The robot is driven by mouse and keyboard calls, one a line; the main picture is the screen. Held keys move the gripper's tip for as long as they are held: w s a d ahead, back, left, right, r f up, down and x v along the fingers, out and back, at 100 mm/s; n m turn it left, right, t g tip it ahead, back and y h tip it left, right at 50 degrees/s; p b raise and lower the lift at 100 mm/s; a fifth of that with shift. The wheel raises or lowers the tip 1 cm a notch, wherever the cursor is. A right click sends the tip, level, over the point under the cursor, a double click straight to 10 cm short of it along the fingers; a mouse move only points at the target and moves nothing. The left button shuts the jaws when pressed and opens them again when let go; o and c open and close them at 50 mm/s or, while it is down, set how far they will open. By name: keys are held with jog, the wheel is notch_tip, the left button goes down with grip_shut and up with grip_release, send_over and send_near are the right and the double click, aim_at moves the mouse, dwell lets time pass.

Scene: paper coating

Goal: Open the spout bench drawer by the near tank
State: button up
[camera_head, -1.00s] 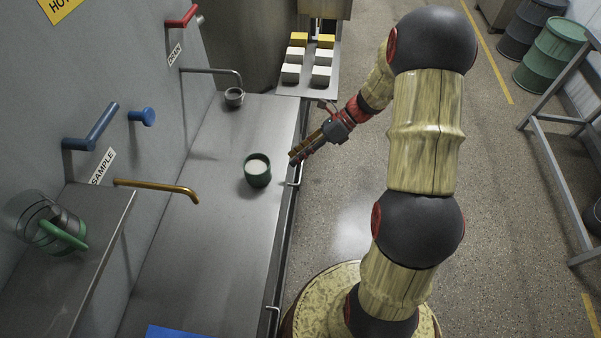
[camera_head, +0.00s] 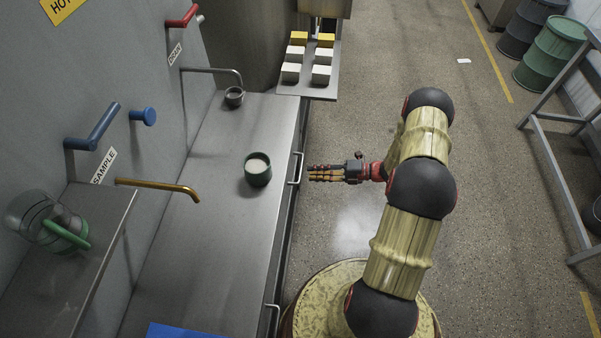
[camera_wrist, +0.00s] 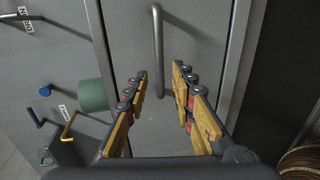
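The bench (camera_head: 215,215) has a drawer front on its right side with a vertical-looking bar handle (camera_head: 297,168) near the far end, toward the grey tank (camera_head: 245,50). The drawer looks shut. In the wrist view the handle (camera_wrist: 158,50) stands out from the grey drawer front (camera_wrist: 200,30). My gripper (camera_head: 309,173) is just right of this handle, pointing at the bench. In the wrist view my gripper (camera_wrist: 160,72) has its fingers spread and empty, with the handle's bar lined up between them. Whether the fingers touch it is not clear.
A green cup (camera_head: 257,170) with pale contents stands on the bench near the handle; a small grey cup (camera_head: 234,97) is farther back. A sample rack (camera_head: 308,85) juts out past the bench's far end. A second handle (camera_head: 273,320) is nearer.

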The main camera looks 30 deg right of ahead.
aim_at(301, 171)
jog(key=b+x, duration=0.1)
jog(key=x, duration=0.5)
jog(key=shift+c, duration=1.2)
jog(key=c, duration=0.4)
grip_shut()
